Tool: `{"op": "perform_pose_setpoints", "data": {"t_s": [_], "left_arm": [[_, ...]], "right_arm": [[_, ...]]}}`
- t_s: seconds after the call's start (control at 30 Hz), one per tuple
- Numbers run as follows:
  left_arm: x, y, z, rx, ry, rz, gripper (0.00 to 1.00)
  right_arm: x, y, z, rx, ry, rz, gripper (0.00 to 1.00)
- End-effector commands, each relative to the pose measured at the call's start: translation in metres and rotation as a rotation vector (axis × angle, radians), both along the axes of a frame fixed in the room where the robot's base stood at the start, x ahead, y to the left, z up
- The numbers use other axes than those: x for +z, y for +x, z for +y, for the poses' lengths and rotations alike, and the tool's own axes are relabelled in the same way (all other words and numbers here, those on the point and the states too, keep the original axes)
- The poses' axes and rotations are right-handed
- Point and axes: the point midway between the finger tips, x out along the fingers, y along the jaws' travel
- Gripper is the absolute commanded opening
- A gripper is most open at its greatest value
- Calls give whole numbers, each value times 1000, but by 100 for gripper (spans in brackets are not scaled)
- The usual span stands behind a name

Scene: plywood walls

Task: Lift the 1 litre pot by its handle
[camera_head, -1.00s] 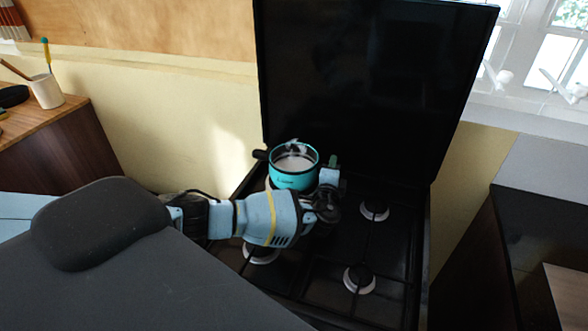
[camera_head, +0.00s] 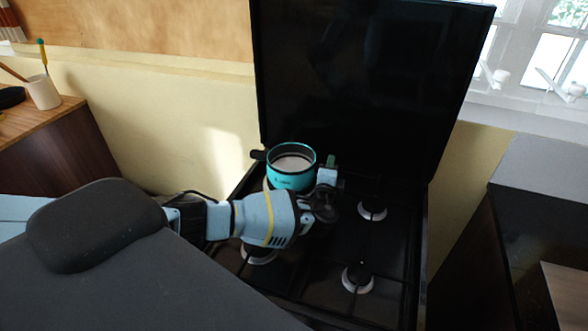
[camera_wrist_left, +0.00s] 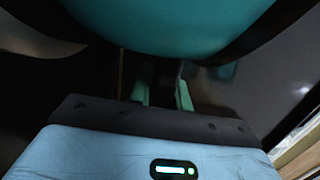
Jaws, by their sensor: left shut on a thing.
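The 1 litre pot (camera_head: 291,180) is turquoise with a dark rim and a pale inside. It is upright over the back left of the stove in the head view, with a short dark handle out to its left. In the left wrist view the pot (camera_wrist_left: 170,22) fills the top of the picture. My left gripper (camera_head: 328,172) is at the pot's right side. Its fingers (camera_wrist_left: 163,88) are shut on the pot's handle, which is mostly hidden. I cannot tell whether the pot's base touches the burner. My right gripper is not in view.
The black stove (camera_head: 325,268) has other burners to the right (camera_head: 372,209) and front (camera_head: 358,278), all bare. Its raised dark lid (camera_head: 360,85) stands behind the pot. A wooden counter with a white cup (camera_head: 43,92) is at the far left.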

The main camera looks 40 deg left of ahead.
Motion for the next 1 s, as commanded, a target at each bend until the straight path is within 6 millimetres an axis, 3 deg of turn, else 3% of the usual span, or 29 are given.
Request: {"op": "perform_pose_setpoints", "data": {"t_s": [0.47, 0.83, 1.0], "left_arm": [[9, 1, 1, 2, 1, -3, 0], [39, 1, 0, 0, 0, -6, 0], [39, -18, -6, -2, 0, -3, 0]], "right_arm": [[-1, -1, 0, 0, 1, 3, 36], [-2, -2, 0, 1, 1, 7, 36], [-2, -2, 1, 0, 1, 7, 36]]}}
